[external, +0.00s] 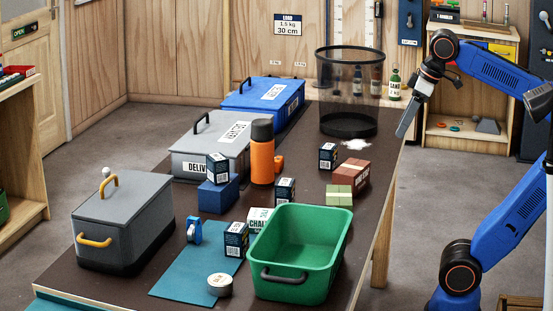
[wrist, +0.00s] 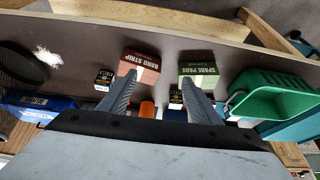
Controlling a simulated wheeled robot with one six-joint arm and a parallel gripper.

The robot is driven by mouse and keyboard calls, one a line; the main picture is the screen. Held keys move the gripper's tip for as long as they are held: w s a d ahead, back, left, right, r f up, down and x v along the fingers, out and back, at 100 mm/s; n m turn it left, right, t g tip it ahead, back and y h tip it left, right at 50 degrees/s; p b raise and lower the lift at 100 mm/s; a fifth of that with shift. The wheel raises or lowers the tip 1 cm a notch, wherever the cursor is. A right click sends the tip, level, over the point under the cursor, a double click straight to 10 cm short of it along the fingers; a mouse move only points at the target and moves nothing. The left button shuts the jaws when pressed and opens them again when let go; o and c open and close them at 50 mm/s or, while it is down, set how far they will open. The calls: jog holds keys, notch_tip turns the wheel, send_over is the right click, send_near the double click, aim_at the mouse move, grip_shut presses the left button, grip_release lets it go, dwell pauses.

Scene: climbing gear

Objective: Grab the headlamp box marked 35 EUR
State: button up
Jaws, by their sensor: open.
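Several small dark headlamp boxes with printed labels stand on the brown table. In the external view, one is near the back right (external: 328,155), one is in the middle (external: 285,190), one is on a blue block (external: 217,167) and one is on the teal mat (external: 236,240). Their price marks are too small to read. My gripper (external: 407,116) is open and empty, above the table's right edge. In the wrist view its fingers (wrist: 158,82) are spread. One headlamp box (wrist: 104,80) shows left of them; another (wrist: 176,99) shows between them, partly hidden.
A red-brown HAND STRIP box (external: 352,174) and a green SPARE PADS box (wrist: 198,68) stand near the right edge. A green bin (external: 300,245), orange bottle (external: 262,155), black mesh basket (external: 349,95) and lidded grey (external: 120,220) and blue (external: 262,97) boxes crowd the table.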

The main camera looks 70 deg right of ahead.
jog(key=w+a+r+n+y, duration=0.1)
jog(key=w+a+r+n, duration=0.35)
jog(key=w, duration=0.55)
jog(key=n+g+y, duration=0.3)
jog(key=n+g, duration=0.2)
jog(key=n, duration=0.9)
send_over(238, 223)
jog(key=d, duration=0.5)
jog(key=shift+f, duration=4.55)
jog(key=shift+m, duration=0.25)
jog(key=x, duration=1.1)
jog(key=shift+w+a+f, duration=0.15)
jog(key=shift+a+f, duration=0.1)
jog(key=shift+a+r+x, duration=0.1)
jog(key=shift+a+x, duration=0.1)
jog(key=shift+x, duration=0.65)
jog(key=shift+a+r+x, duration=0.1)
jog(key=shift+a+x, duration=0.1)
jog(key=shift+x, duration=0.7)
jog(key=shift+a+x, duration=0.2)
jog(key=shift+x, duration=0.65)
jog(key=c, duration=1.2)
